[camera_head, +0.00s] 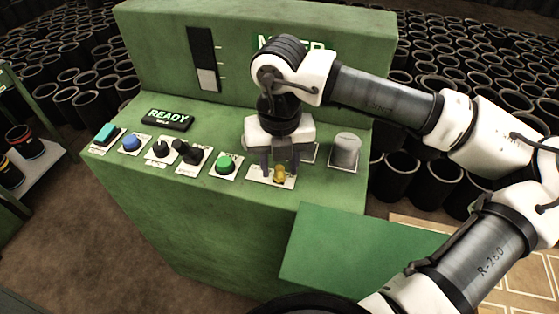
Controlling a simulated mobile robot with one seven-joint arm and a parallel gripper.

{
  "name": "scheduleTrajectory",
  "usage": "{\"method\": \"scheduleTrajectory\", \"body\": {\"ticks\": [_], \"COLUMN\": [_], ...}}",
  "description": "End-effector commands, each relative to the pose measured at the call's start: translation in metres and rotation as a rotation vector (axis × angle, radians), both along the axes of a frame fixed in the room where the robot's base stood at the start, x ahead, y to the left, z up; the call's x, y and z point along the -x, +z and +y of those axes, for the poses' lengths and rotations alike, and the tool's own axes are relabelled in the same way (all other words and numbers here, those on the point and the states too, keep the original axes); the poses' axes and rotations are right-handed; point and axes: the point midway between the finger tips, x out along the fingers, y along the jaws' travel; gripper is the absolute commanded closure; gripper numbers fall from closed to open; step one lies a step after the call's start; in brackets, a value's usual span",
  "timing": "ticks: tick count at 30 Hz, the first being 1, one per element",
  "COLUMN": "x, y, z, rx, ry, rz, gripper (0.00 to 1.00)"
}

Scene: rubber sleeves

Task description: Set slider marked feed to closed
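My gripper (279,165) points down over this plate. Its two dark fingers are apart, one on each side of the knob as seen from here. Whether they touch it cannot be told. The gripper and wrist hide the panel behind the knob, including part of another pale plate (312,153).
The console also carries a green button (226,164), black knobs (190,153), a blue button (131,144), a teal switch (106,133), a lit READY sign (169,118) and a grey cylindrical knob (345,149). A level gauge (204,60) stands on the back panel. Black sleeves crowd behind.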

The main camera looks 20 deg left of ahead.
Motion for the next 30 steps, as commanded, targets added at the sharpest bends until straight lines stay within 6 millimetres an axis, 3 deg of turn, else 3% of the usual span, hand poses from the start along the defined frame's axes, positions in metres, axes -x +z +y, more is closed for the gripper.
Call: {"method": "scheduleTrajectory", "body": {"ticks": [10, 19, 26, 30], "x": [0.0, 0.0, 0.0, -0.001], "y": [-0.004, -0.004, -0.004, -0.007], "z": [0.0, 0.0, 0.0, 0.013], "rx": [0.0, 0.0, 0.0, 0.001], "ry": [0.001, 0.001, 0.001, 0.004], "rz": [0.0, 0.0, 0.0, -0.002], "gripper": [0.61, 1.0, 1.0, 1.0]}}
